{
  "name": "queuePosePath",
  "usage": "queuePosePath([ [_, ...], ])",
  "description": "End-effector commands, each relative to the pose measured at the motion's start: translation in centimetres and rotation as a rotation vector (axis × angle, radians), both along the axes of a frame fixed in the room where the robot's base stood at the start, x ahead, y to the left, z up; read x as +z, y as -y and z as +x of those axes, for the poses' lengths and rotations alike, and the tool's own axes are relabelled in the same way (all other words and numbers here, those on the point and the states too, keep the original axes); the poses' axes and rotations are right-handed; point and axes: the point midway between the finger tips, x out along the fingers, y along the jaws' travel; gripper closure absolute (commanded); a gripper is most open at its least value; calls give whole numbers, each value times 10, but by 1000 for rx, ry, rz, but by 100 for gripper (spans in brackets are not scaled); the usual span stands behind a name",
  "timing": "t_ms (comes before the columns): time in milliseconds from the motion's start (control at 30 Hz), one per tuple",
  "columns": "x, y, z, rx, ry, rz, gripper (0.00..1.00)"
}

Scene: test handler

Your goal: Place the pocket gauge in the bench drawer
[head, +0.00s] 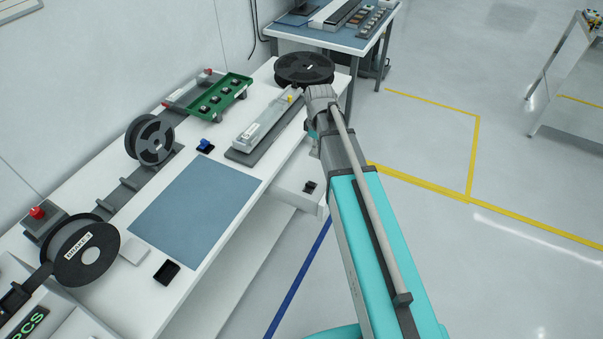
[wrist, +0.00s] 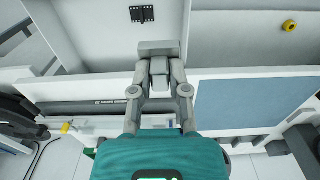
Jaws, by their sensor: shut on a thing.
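My gripper (wrist: 159,66) is shut on a plain grey block, the pocket gauge (wrist: 158,47), in the wrist view. In the head view my own arm hides the fingertips and the gauge. The bench drawer (head: 290,196) stands pulled out from the front of the white bench, and a dark item (head: 309,187) lies in it. In the wrist view the gauge is over the drawer's bench-side part, with the dark item (wrist: 142,14) beyond it. I cannot tell how high above the drawer floor the gauge is.
A long grey fixture (head: 262,131) lies on the bench by the drawer. A black reel (head: 304,68) is at the bench's far end. A blue mat (head: 197,205) covers the bench middle. A yellow ring (wrist: 289,25) lies right of the drawer. The floor at right is open.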

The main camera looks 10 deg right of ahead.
Motion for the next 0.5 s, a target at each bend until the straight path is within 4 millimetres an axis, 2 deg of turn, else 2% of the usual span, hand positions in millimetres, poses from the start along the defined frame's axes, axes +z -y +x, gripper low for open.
queuePosePath([
  [267,-24,-8,0,5,1,-1,100],
  [500,-61,-20,1,5,2,-1,100],
])
